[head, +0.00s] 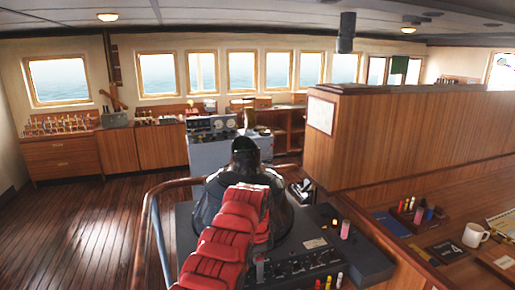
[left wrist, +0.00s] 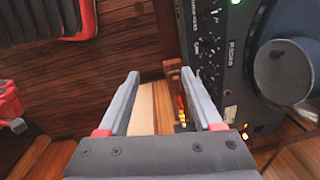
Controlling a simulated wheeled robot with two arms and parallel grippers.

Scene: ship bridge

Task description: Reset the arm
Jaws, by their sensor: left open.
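My left arm, in red padded covers, rises from the bottom middle of the head view and folds back down in front of the dark console (head: 300,262). My left gripper (head: 259,270) shows there only as a small grey part beside the console's knobs. In the left wrist view my left gripper (left wrist: 158,75) has its two grey fingers spread apart, with nothing held between them. Beyond the fingers are wood surfaces and some small coloured items, apart from the fingers. My right gripper is not in view.
A black hooded unit (head: 240,180) stands on the console behind my arm. A curved rail (head: 150,215) runs along the left. A wooden partition (head: 400,135) and a desk with a white mug (head: 475,234) are at right. The wooden floor (head: 80,225) at left is clear.

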